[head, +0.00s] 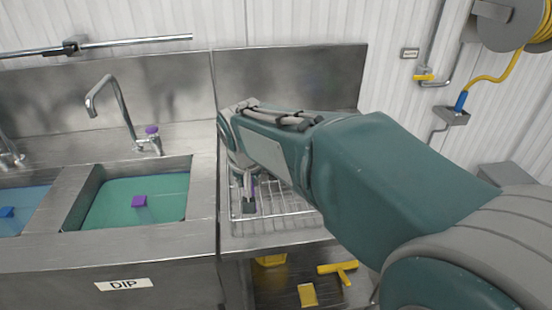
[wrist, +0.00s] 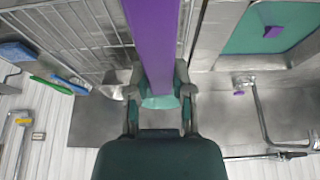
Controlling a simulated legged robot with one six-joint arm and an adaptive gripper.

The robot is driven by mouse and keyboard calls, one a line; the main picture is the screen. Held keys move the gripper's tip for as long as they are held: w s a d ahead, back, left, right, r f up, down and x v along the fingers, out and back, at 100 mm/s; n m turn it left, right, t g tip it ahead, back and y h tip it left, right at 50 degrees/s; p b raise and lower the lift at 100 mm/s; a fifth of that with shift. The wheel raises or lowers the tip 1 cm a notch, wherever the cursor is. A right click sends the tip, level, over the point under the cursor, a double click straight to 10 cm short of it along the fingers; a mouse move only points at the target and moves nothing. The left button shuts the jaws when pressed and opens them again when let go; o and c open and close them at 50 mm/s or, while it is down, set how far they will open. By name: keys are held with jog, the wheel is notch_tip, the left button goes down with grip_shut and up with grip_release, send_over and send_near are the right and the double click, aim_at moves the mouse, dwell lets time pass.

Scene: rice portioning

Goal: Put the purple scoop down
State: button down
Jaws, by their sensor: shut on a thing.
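The purple scoop shows in the wrist view (wrist: 152,30) as a long purple bar running from the top edge down between the fingers. Its far end is cut off by the frame. My gripper (wrist: 160,88) is shut on it. In the head view my gripper (head: 249,205) is low over the wire rack (head: 285,222) on the steel counter, with only a sliver of purple beside it. The arm hides most of the scoop there. I cannot tell whether the scoop touches the rack.
Left of the rack is a sink basin of green liquid with a purple block (head: 139,201), labelled DIP (head: 123,284). A faucet (head: 112,100) rises behind it. A blue basin (head: 12,222) is at far left. Yellow tools (head: 338,270) lie on the lower shelf. Brushes (wrist: 50,82) show in the wrist view.

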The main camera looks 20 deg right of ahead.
jog(key=w+d+f, duration=0.1)
jog(key=d+f, duration=0.3)
jog(key=d, duration=0.4)
send_over(294, 202)
jog(key=s, duration=0.1)
jog(key=f, duration=0.3)
jog(key=a+f, duration=0.1)
jog(key=f, duration=0.1)
jog(key=shift+s, duration=0.2)
jog(key=shift+d+f, duration=0.2)
jog(key=shift+f, duration=0.8)
jog(key=shift+d+f, duration=0.2)
jog(key=shift+f, duration=0.8)
jog(key=shift+f, duration=0.1)
jog(key=c, duration=0.5)
grip_release()
